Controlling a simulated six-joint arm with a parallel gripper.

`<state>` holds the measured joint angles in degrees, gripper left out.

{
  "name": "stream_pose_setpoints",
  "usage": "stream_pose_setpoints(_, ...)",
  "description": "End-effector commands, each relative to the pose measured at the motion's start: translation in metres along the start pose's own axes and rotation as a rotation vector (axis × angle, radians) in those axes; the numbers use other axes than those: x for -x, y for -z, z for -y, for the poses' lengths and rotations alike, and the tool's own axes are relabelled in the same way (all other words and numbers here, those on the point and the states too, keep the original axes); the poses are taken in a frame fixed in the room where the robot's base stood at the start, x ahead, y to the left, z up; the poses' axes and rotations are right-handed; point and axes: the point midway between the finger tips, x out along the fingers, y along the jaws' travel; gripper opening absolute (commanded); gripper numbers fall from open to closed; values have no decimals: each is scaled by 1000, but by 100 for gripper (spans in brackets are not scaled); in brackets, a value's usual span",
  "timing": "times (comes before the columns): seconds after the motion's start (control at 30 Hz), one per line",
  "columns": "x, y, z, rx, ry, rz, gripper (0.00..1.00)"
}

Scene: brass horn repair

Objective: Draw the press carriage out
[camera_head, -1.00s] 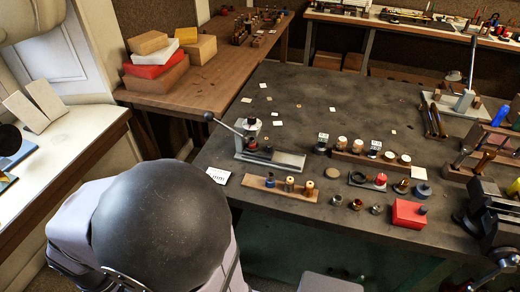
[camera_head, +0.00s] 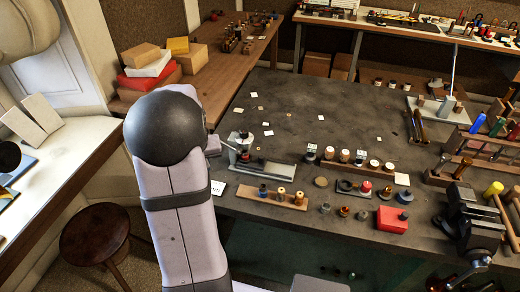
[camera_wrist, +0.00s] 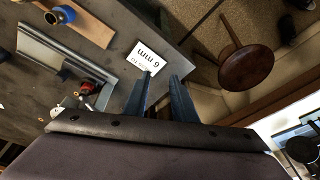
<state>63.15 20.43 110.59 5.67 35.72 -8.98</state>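The press (camera_head: 275,171) is a long grey metal base near the left edge of the dark bench, with a dark post, a lever and a small red part (camera_head: 246,157) at its left end. I cannot tell the carriage clearly from the rest of the press. In the wrist view the press's rail (camera_wrist: 62,57) lies at left, with the red part (camera_wrist: 90,88) near my gripper. My gripper (camera_wrist: 164,80) has its two dark fingers apart, with nothing between them. It is beside the press end, not visibly touching. In the head view my arm mostly hides it.
A wooden strip (camera_head: 262,199) with small rollers stands in front of the press. A red block (camera_head: 392,219) sits right. A round stool (camera_head: 95,236) stands on the floor left.

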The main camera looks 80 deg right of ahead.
Motion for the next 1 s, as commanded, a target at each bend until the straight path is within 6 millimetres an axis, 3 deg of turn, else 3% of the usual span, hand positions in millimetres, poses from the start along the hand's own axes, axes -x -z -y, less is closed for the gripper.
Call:
stream_pose_setpoints(0.03,6,13,-38,-72,-18,-18,24)
stream_pose_setpoints(0.1,8,24,-82,-147,-40,-46,24)
stream_pose_setpoints(0.2,11,32,-134,-230,-68,-76,24)
stream_pose_setpoints(0.33,11,34,-179,-287,-95,-108,24)
stream_pose_setpoints(0.53,1,43,-206,-273,-126,-156,24)
stream_pose_setpoints(0.83,-4,44,-208,-270,-128,-159,24)
stream_pose_setpoints(1.0,-18,46,-210,-270,-127,-156,24)
